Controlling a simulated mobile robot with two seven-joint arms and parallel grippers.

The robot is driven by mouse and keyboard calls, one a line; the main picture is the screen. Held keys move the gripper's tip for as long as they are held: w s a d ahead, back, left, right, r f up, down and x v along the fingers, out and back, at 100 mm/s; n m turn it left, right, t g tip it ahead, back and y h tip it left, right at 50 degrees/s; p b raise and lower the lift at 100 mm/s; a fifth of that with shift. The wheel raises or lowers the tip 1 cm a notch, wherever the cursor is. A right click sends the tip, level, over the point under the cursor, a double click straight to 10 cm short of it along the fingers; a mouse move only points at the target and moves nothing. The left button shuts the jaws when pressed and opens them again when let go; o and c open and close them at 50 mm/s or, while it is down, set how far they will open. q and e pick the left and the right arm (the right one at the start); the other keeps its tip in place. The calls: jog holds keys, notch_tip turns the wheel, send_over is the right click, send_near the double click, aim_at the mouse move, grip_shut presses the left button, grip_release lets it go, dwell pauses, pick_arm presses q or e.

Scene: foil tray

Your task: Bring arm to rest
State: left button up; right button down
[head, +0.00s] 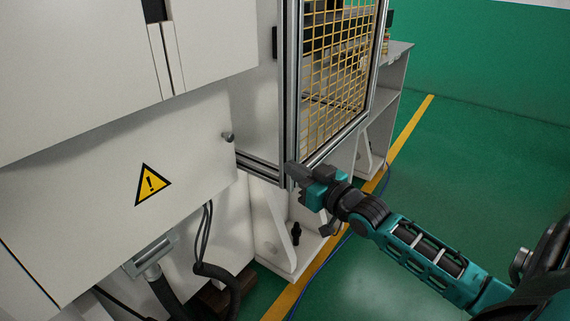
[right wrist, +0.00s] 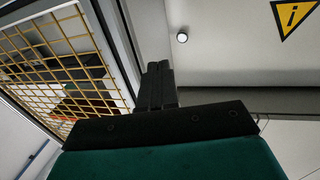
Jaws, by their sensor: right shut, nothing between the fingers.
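My right gripper (head: 294,170) is at the end of my teal and black right arm, which comes in from the lower right in the head view. It is in front of the lower corner of the metal frame (head: 290,95) of the machine's mesh guard. In the right wrist view the gripper's dark fingers (right wrist: 157,85) are together, with nothing between them. I cannot tell whether the fingertips touch the frame. My left gripper is not in view.
A white machine cabinet (head: 200,125) with a yellow warning sign (head: 152,184) fills the left. The yellow mesh guard (head: 335,60) stands right of it. Hoses (head: 212,268) hang below. Green floor (head: 440,170) with a yellow line (head: 405,133) is open at the right.

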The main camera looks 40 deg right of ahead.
pick_arm(q)
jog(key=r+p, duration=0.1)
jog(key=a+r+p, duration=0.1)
jog(key=p, duration=0.1)
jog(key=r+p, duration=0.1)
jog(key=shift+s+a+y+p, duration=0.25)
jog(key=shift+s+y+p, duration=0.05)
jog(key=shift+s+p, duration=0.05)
pick_arm(e)
jog(key=s+a+f+n+g, duration=0.1)
jog(key=s+a+f+g, duration=0.6)
jog(key=s+a+f, duration=1.1)
jog(key=shift+s+a, duration=0.15)
jog(key=shift+s, duration=0.15)
